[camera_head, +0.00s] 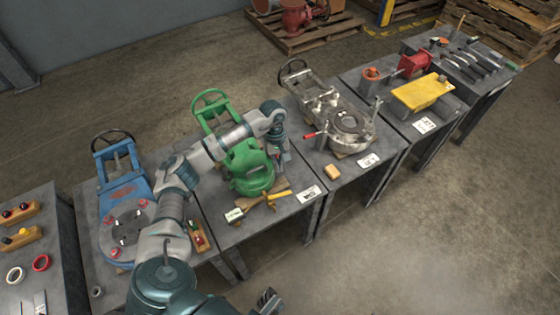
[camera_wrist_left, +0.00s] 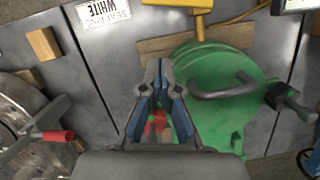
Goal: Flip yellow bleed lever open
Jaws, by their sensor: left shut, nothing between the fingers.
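A green valve (camera_head: 248,170) with a handwheel stands on the middle table; its round body (camera_wrist_left: 215,85) fills the right of the left wrist view. A yellow T-shaped piece (camera_head: 277,196) lies at the valve's front and shows at the top of the wrist view (camera_wrist_left: 182,22). I cannot tell whether it is the bleed lever. My left gripper (camera_head: 284,160) hangs beside the valve's right side; its fingertips (camera_wrist_left: 157,66) are together and empty. A small red part (camera_wrist_left: 158,123) shows between the finger bases. My right gripper (camera_head: 268,299) shows partly at the bottom edge, its fingers unclear.
A blue valve (camera_head: 125,212) stands to the left and a grey metal valve (camera_head: 338,118) with a red-handled lever (camera_head: 313,135) to the right. A wooden block (camera_head: 332,172) lies near the grey valve. Open floor lies in front of the tables.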

